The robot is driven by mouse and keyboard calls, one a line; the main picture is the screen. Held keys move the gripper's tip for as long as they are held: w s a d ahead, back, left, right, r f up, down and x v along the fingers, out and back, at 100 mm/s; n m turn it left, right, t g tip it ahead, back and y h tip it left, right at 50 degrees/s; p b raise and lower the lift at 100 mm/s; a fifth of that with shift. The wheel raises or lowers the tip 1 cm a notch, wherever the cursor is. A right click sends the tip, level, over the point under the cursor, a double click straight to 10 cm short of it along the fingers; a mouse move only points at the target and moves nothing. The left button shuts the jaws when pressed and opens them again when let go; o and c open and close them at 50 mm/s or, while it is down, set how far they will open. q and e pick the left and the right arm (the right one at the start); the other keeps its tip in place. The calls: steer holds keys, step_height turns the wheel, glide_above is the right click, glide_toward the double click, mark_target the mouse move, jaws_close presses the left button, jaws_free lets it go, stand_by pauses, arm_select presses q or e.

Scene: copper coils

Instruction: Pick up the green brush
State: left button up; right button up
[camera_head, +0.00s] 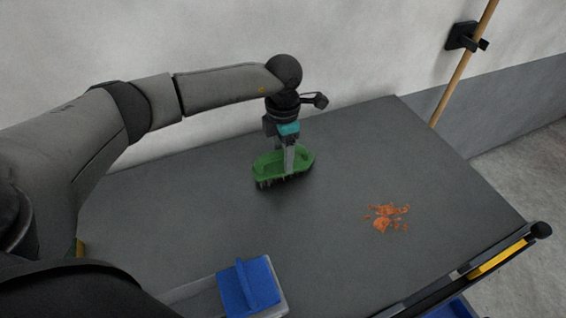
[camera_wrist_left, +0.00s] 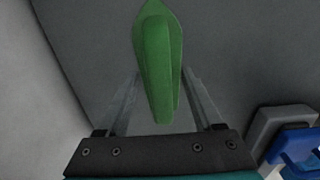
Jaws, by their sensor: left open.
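The green brush (camera_head: 267,169) lies bristles down on the dark grey table, toward the back. In the left wrist view the brush (camera_wrist_left: 160,60) runs lengthwise from the top of the picture to between my two fingers. My left gripper (camera_head: 289,170) points down at the brush from above, with its fingers at the brush's handle. In the left wrist view the left gripper (camera_wrist_left: 162,90) is open, one finger on each side of the brush, with gaps visible. Whether a finger touches the brush cannot be told. My right gripper is not in view.
Orange-brown copper bits (camera_head: 384,216) lie on the table (camera_head: 330,255) to the right. A blue object (camera_head: 248,287) rests on a grey container at the front edge; it also shows in the left wrist view (camera_wrist_left: 298,146). A wooden pole (camera_head: 463,70) stands by the wall behind.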

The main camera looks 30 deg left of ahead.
arm_select(q)
steer(key=shift+c, duration=0.2)
jaws_close()
stand_by(0.4)
